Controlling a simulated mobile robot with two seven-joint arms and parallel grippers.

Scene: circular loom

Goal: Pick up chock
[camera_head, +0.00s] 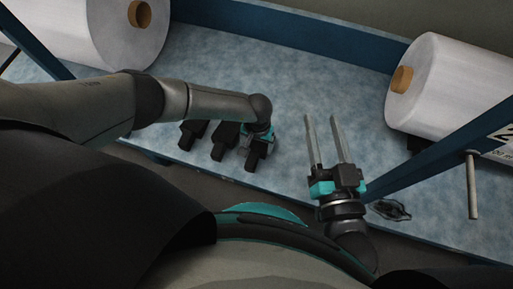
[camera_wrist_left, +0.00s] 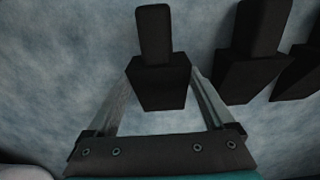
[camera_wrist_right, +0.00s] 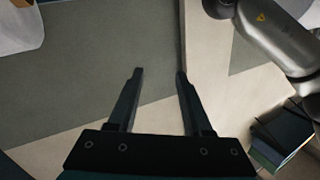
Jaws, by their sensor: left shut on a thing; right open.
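Several black chocks stand in a row on the mottled blue-grey surface (camera_head: 270,60). The rightmost chock in the head view (camera_head: 255,158) is between the fingers of my left gripper (camera_head: 259,141). In the left wrist view this chock (camera_wrist_left: 158,85) has a wide block and a narrower upper part, and the fingers are shut on the block's two sides. Two more chocks, one at the left (camera_head: 188,135) and one in the middle (camera_head: 224,141), stand beside it. My right gripper (camera_head: 322,118) is open and empty, its fingers pointing away over the surface.
A large white roll (camera_head: 118,32) lies at the upper left and another white roll (camera_head: 450,80) at the right. A blue beam (camera_head: 425,158) and a grey rod (camera_head: 473,185) are right of my right gripper. The surface between the rolls is clear.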

